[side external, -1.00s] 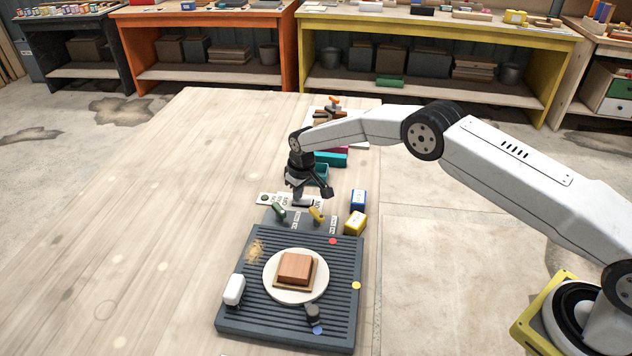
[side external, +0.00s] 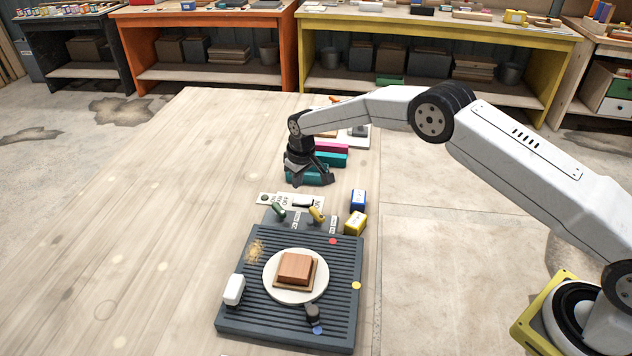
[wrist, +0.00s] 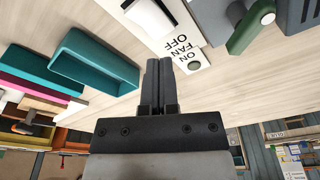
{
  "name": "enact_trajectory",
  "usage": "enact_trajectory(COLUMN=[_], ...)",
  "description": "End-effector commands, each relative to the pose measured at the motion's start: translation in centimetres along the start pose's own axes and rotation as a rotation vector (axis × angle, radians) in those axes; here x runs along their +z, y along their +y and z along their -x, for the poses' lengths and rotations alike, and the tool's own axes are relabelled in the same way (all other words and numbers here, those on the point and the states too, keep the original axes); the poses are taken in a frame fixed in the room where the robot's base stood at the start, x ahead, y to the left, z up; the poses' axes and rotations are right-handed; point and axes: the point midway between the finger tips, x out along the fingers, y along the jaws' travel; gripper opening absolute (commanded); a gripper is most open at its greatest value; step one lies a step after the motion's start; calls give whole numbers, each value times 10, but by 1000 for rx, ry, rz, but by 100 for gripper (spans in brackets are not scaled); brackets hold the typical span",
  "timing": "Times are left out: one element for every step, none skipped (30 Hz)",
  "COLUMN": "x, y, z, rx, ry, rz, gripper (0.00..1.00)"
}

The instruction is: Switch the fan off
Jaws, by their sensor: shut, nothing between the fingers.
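The fan switch plate (side external: 290,201) is a white strip at the back edge of the grey machine. A round dark green button or lamp (wrist: 194,65) sits at the plate's end. My gripper (side external: 311,183) is shut and empty, held above and just behind the plate, apart from it. Its fingertips also show in the wrist view (wrist: 160,64).
A green lever (side external: 279,211) and a yellow lever (side external: 316,214) stand just in front of the plate. Blue (side external: 358,199) and yellow (side external: 355,222) boxes are to the right. A teal tray (wrist: 92,62) lies behind. A wooden block (side external: 296,268) rests on a white disc. The table's left is clear.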

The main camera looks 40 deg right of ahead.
Motion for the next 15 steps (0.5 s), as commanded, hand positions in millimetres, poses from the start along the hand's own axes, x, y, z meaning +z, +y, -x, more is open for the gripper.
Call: enact_trajectory(x=[-1,-1,-2,-2,-2,-2,-2,-3,-3,-4,-4,-4,-4,-4,-4], y=[0,0,0,0,0,0,0,0,0,0,0,0,0,0,0], z=[4,6,8,9,11,13,15,16,19,20,22,23,24,24,25], rx=[0,0,0,0,0,0,0,0,0,0,0,0,0,0,0], ry=[1,1,1,1,0,0,0,1,1,1,1,1,1,1,0], rz=[0,0,0,0,0,0,0,0,0,0,0,0,0,0,0], gripper=[0,0,0,0,0,0,0,0,0,0,0,0,0,0,0])
